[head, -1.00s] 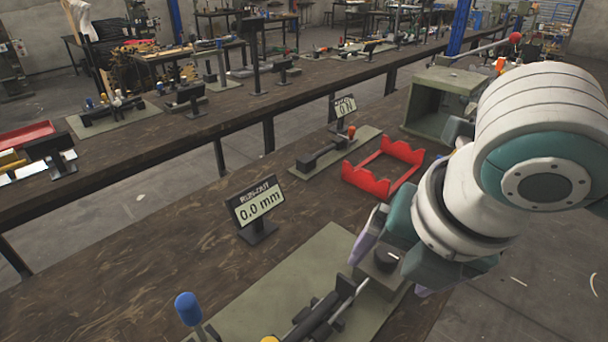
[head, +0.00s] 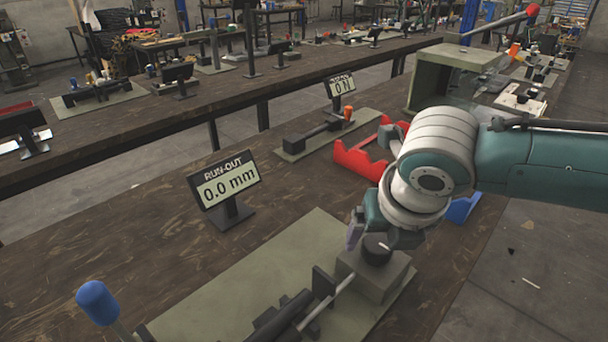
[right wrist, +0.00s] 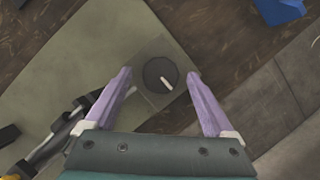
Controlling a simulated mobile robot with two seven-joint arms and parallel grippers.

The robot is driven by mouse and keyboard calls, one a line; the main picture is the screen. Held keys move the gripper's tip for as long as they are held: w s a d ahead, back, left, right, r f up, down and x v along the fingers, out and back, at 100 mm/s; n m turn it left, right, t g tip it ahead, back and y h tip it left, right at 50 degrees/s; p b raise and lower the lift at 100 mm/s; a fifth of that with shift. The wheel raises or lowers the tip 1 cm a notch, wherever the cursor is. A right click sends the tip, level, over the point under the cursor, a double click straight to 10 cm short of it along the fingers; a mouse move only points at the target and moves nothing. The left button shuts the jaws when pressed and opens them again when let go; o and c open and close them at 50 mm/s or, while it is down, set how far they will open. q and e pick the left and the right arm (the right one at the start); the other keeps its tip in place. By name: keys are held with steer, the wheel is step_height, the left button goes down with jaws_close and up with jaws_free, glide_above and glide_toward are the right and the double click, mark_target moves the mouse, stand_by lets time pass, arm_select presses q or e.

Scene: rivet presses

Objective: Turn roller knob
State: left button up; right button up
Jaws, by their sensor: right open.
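The roller knob (head: 376,249) is a dark round knob with a white pointer line, on top of a grey block (head: 378,278) at the right end of a green-grey base plate (head: 245,272). A thin rod runs from the block to dark rollers at lower left. My right gripper (head: 375,238) is above and just behind the knob. In the right wrist view its two purple fingers are spread wide, with the knob (right wrist: 160,74) between and slightly beyond the tips, apart from both. My left gripper is not in view.
A display (head: 225,187) reading 0.0 mm stands behind the plate. A blue-capped lever (head: 98,302) rises at lower left. A green press frame (head: 445,80) stands farther back.

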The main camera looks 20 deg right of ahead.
steer(key=shift+w+d+f, duration=0.1)
steer(key=shift+f, duration=0.1)
steer(key=c, duration=1.4)
